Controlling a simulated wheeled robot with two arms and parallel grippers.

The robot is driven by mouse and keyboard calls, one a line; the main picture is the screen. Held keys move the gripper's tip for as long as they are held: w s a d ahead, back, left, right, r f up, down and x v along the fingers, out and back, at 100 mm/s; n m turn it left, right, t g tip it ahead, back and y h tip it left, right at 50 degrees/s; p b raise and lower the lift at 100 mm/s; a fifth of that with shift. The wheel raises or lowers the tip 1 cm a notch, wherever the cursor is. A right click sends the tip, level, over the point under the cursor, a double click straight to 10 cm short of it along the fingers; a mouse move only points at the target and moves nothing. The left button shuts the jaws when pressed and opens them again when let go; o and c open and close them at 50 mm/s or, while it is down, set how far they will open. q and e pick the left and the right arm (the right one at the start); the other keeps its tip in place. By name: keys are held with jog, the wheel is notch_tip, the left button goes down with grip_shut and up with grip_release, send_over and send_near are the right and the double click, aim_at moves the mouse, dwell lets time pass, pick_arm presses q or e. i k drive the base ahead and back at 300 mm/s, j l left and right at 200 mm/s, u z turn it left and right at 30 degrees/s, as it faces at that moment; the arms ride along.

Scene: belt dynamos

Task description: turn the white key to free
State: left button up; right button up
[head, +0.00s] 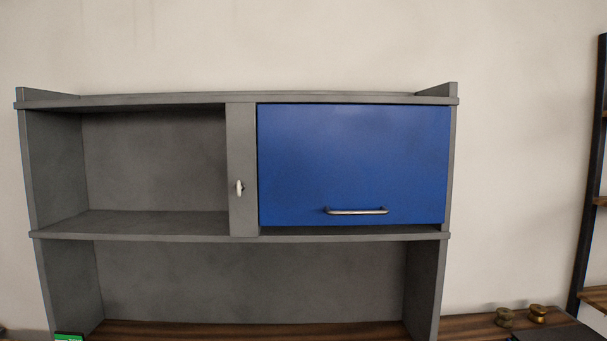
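The white key (239,187) is a small piece on the grey upright panel (242,140) between the cabinet's open left compartment and its blue door. It looks about upright; its exact setting is too small to tell. The blue door (352,155) is on the right of the key and looks shut, with a dark gap along its lower edge. It has a metal bar handle (357,211) near the bottom. Neither of my grippers shows in the head view.
The grey cabinet's left compartment (155,155) is open and empty. A wooden surface (250,329) runs below, with two small brass-coloured pieces (537,312) at the right. A green-topped item (69,337) shows at the bottom left. A dark-framed shelf (594,180) stands far right.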

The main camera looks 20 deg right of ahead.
aim_at(240, 187)
jog(key=i+j+z, duration=0.1)
jog(key=j+z, duration=0.2)
jog(key=z, duration=0.15)
jog(key=j+z, duration=0.3)
jog(key=z, duration=0.15)
jog(key=j+z, duration=0.35)
jog(key=z, duration=0.15)
jog(key=j+z, duration=0.1)
jog(key=j, duration=0.45)
jog(key=k+j+z, duration=0.1)
jog(key=j, duration=0.45)
jog(key=k+j, duration=0.15)
jog(key=j, duration=0.4)
jog(key=k+j+z, duration=0.15)
jog(key=j, duration=0.4)
jog(key=i+j, duration=0.05)
